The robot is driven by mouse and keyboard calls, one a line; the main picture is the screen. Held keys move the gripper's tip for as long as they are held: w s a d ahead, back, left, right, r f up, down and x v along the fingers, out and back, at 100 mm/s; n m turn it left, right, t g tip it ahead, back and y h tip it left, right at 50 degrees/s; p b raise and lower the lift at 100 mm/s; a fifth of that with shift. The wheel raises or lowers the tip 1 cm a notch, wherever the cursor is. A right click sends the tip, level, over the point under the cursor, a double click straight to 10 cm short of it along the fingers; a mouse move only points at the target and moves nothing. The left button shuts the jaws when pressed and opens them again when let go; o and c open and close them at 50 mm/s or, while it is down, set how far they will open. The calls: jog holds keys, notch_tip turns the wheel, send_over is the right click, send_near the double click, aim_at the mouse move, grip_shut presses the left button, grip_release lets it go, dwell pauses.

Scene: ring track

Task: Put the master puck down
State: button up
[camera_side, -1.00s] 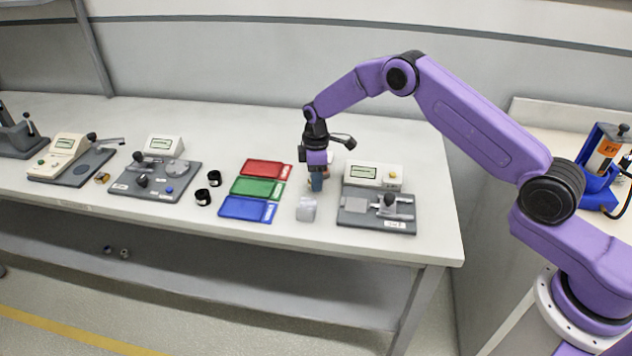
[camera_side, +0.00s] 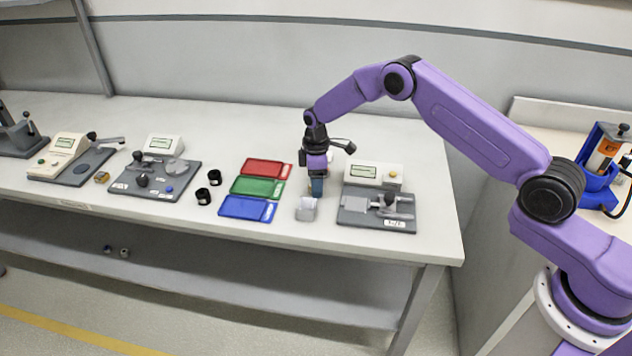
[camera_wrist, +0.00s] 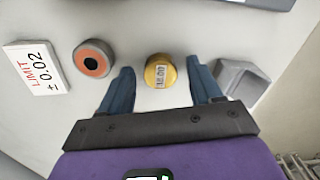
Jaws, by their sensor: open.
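The master puck is the round gold puck (camera_wrist: 160,71) with a small white label, seen in the wrist view. It sits between the two blue fingers of my gripper (camera_wrist: 161,66), with a visible gap on each side. My gripper is open, and neither finger touches the puck. In the side view my gripper (camera_side: 317,190) points down low over the bench, between the coloured trays and the right gauge. The puck cannot be made out there behind the fingers.
A grey block (camera_side: 306,209) stands close by the gripper; it also shows in the wrist view (camera_wrist: 241,82). The gauge station (camera_side: 376,208) is right; red, green and blue trays (camera_side: 248,208) are left.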

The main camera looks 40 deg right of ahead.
notch_tip(320, 180, up, 12)
dwell(0.4)
jog(key=s+a+r, duration=0.3)
jog(key=s+r, duration=0.2)
jog(key=s, duration=0.6)
jog(key=s+a+r, duration=0.3)
jog(key=s+r, duration=0.3)
jog(key=s, duration=0.4)
jog(key=s+d, duration=0.5)
jog(key=s, duration=0.7)
jog(key=s+d, duration=0.5)
jog(key=s, duration=0.7)
jog(key=shift+s+d+r+n, duration=0.15)
jog(key=shift+s+n, duration=0.15)
jog(key=shift+s, duration=0.1)
